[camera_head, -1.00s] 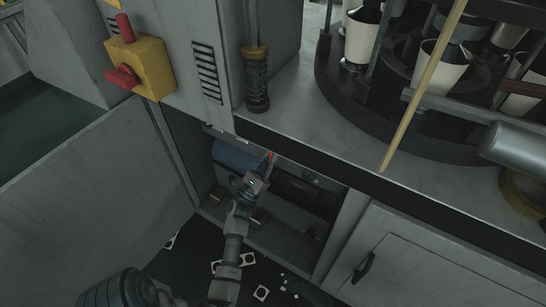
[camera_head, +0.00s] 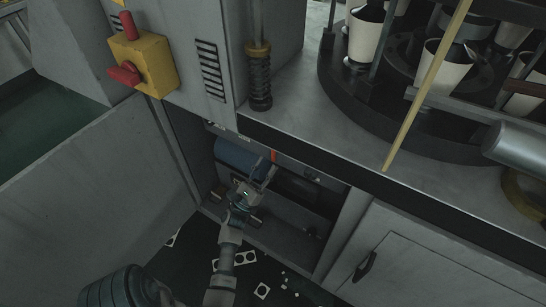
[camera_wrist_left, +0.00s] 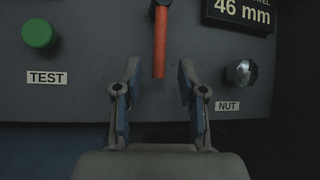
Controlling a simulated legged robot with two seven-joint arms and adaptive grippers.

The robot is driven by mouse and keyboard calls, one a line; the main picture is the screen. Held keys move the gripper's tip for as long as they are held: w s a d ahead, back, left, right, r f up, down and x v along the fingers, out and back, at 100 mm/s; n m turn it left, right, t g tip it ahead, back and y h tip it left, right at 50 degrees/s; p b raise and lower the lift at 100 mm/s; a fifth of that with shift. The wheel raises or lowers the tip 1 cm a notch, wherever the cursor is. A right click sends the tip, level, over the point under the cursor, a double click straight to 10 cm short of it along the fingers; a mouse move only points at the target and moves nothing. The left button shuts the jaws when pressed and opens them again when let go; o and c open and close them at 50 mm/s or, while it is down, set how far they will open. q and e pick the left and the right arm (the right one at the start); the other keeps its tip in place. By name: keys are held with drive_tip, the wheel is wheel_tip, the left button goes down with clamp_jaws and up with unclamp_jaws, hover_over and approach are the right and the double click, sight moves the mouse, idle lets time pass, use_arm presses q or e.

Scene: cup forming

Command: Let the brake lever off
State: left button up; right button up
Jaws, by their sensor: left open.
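The brake lever appears to be the red-orange handle (camera_wrist_left: 160,42) that hangs down a dark panel in the left wrist view. It also shows as a small orange bar (camera_head: 274,156) inside the open cabinet in the head view. My left gripper (camera_wrist_left: 155,85) is open and empty, its two fingers apart below the lever's lower end. In the head view the left gripper (camera_head: 262,172) is inside the cabinet, just below and left of the lever. The lever's upper end is cut off in the wrist view. My right gripper is not in view.
The panel carries a green TEST button (camera_wrist_left: 37,33), a silver NUT knob (camera_wrist_left: 241,73) and a "46 mm" display (camera_wrist_left: 241,14). A blue cylinder (camera_head: 234,152) sits in the cabinet. A yellow switch box (camera_head: 146,63) is above left. Paper scraps (camera_head: 262,291) lie on the floor.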

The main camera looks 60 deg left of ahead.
use_arm(q)
drive_tip(key=v, duration=0.7)
idle(0.4)
